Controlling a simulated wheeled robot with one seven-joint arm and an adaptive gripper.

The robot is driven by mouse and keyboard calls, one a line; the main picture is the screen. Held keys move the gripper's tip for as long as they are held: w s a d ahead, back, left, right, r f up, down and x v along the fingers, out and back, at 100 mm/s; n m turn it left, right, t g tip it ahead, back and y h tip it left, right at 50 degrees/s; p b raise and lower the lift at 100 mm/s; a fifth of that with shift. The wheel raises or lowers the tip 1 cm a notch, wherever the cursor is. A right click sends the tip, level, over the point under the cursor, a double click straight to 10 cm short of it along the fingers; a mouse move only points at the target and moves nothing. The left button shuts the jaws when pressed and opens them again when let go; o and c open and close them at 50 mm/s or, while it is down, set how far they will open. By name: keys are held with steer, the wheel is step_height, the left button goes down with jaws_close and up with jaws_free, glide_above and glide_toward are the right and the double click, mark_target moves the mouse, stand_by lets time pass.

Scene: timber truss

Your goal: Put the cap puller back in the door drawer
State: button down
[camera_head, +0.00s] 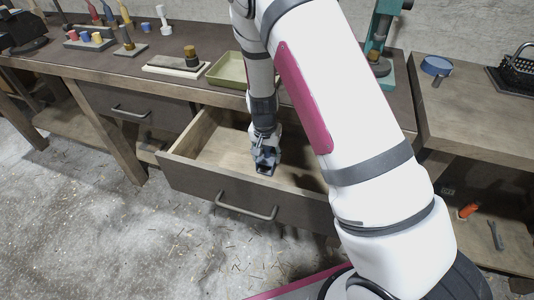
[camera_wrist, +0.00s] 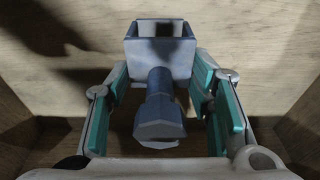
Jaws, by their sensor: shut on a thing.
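My gripper (camera_head: 264,150) reaches down into the open drawer (camera_head: 246,196) under the workbench. In the wrist view my gripper (camera_wrist: 160,105) has its teal-padded fingers on both sides of a blue-grey tool, the cap puller (camera_wrist: 158,88), and is shut on it. The cap puller has a square, open box-like end, a narrower shaft and a faceted knob nearest the camera. In the head view the cap puller (camera_head: 265,168) shows as a small dark blue shape below the fingers. The pale wooden drawer floor lies beyond it. I cannot tell whether the tool touches the floor.
The drawer's front has a metal handle (camera_head: 246,207). A closed drawer (camera_head: 130,108) is to the left. On the bench stand a green tray (camera_head: 228,71) and a sharpening-stone-like block (camera_head: 176,66). A side bench (camera_head: 470,117) is at right. The drawer's visible floor looks clear.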

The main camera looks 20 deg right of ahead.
mark_target(266, 162)
steer(key=c, duration=0.8)
jaws_free()
steer(key=shift+o, duration=0.2)
steer(key=s+a+r+n+y+p, duration=0.1)
steer(key=s+r, duration=0.3)
steer(key=r, duration=0.7)
steer(key=s+r+y+p, duration=0.1)
steer(key=s+r, duration=0.3)
steer(key=r, duration=0.8)
steer(key=s+d+r+n, duration=0.1)
steer(key=s+r+n, duration=0.2)
steer(key=s, duration=1)
steer(key=s+d+r+n+t+h, duration=0.1)
steer(key=s+r+n, duration=0.2)
steer(key=s+r, duration=0.5)
steer(key=s, duration=0.5)
steer(key=shift+r, duration=0.3)
